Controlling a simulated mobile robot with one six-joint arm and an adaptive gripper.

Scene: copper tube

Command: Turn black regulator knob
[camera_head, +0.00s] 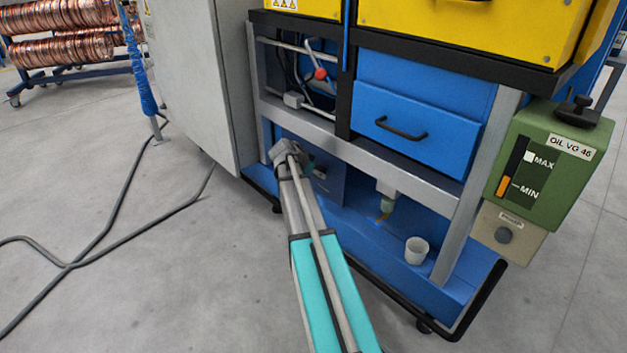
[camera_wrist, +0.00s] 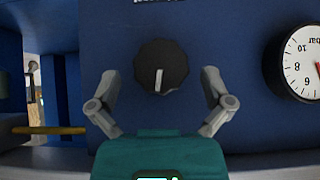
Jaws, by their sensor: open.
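The black regulator knob (camera_wrist: 162,67) is on a dark blue panel (camera_wrist: 225,40) in the wrist view. It is round with a ribbed edge and a pale pointer mark that runs nearly straight down in the picture. My gripper (camera_wrist: 159,78) is open, with one finger to the left and one to the right of the knob. Both fingers look apart from it; the depth gap is hard to tell. In the head view my gripper (camera_head: 288,152) reaches under the machine's frame beside the panel (camera_head: 328,188), and I cannot make out the knob there.
A pressure gauge (camera_wrist: 300,64), upside down in the wrist view, sits right of the knob. A frame bar (camera_head: 315,125) runs above my gripper in the head view. A white cup (camera_head: 416,251) stands on the blue base tray. A green oil tank (camera_head: 548,163) is at right.

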